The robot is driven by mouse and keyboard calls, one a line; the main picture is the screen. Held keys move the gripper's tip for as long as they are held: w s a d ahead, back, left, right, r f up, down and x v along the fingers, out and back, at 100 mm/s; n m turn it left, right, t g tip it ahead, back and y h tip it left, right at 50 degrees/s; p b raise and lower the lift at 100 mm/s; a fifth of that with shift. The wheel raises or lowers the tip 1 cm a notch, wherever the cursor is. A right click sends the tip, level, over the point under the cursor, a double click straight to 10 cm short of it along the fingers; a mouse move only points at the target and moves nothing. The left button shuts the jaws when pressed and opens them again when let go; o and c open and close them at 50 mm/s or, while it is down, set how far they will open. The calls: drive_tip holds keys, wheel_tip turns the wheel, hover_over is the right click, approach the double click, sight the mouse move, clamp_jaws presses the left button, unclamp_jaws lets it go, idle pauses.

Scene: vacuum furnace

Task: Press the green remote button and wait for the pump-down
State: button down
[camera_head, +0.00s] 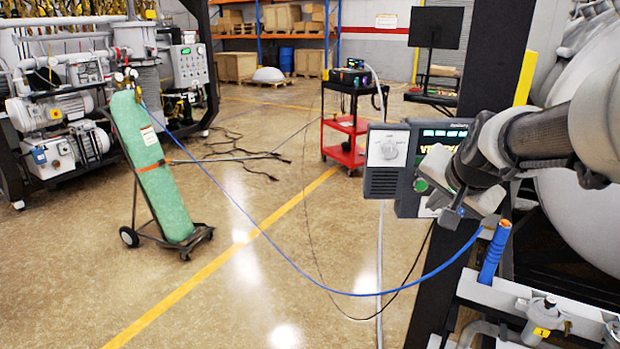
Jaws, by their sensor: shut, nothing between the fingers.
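A dark grey control box (386,178) is mounted on the black post at the right, with a white dial panel and a lit green display partly behind my arm. A round green button (421,185) shows on the box, right of the dial panel. My gripper (437,188) is in front of the box's lower part, just right of the green button. It is shut and empty. I cannot tell whether its fingertips touch the button or stop short of it. My gripper and wrist hide the box's right part.
A large pale chamber (590,215) fills the right edge. A blue hose (340,291) loops from a green gas cylinder (152,170) toward the post. A red cart (345,140) stands behind the box. Open floor lies at centre left.

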drive_tip(key=shift+w+d, duration=0.15)
drive_tip(key=shift+w, duration=1.9)
idle(0.5)
drive_tip(key=shift+w, duration=0.4)
drive_tip(key=shift+w+b, duration=0.3)
drive_tip(key=shift+w, duration=0.05)
idle(0.5)
drive_tip(key=shift+s, duration=0.75)
drive_tip(key=shift+s, duration=0.1)
drive_tip(key=s, duration=0.4)
drive_tip(key=shift+s+a+b, duration=0.2)
drive_tip(key=shift+s+b, duration=0.1)
drive_tip(key=shift+s, duration=0.1)
